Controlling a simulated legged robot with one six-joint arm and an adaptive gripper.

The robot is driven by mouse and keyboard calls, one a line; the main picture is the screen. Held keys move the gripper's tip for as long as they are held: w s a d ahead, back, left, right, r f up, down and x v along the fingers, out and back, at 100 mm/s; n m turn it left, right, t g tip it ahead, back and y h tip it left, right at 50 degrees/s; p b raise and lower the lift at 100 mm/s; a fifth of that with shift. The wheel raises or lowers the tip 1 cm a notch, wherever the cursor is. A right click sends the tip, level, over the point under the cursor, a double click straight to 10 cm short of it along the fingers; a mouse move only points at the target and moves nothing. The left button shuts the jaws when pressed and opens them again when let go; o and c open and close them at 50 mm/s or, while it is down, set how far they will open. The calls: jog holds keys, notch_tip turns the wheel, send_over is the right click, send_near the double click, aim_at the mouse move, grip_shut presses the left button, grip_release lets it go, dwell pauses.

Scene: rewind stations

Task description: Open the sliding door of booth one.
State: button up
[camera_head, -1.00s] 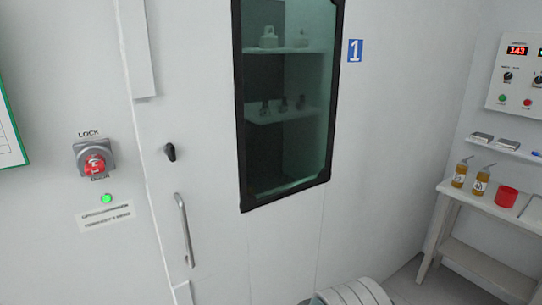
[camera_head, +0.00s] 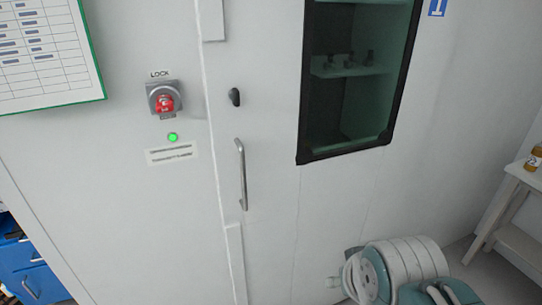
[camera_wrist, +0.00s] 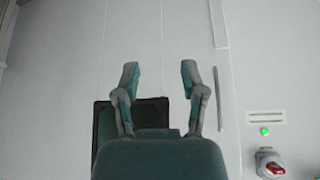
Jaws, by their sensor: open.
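The white sliding door (camera_head: 275,200) of booth one is shut. Its vertical metal handle (camera_head: 241,175) stands left of the dark-framed window (camera_head: 352,80), below a small black knob (camera_head: 234,97). The handle also shows in the wrist view (camera_wrist: 220,96), which looks upside down. My gripper (camera_wrist: 159,78) is open and empty, with its two fingers apart in front of the door panel. The handle lies to the right of the fingers there, outside them and apart. I cannot make out my gripper in the head view.
A red LOCK switch (camera_head: 164,102) with a lit green lamp (camera_head: 172,137) is on the wall left of the door. A green-edged chart (camera_head: 50,50) hangs far left, above blue drawers (camera_head: 28,275). A white table (camera_head: 524,180) stands at the right.

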jog(key=w+t, duration=0.3)
jog(key=w, duration=0.6)
jog(key=n+t+y, duration=0.5)
jog(key=t+y, duration=0.2)
jog(key=y, duration=0.1)
send_near(244, 177)
jog(key=x, duration=1.1)
grip_shut()
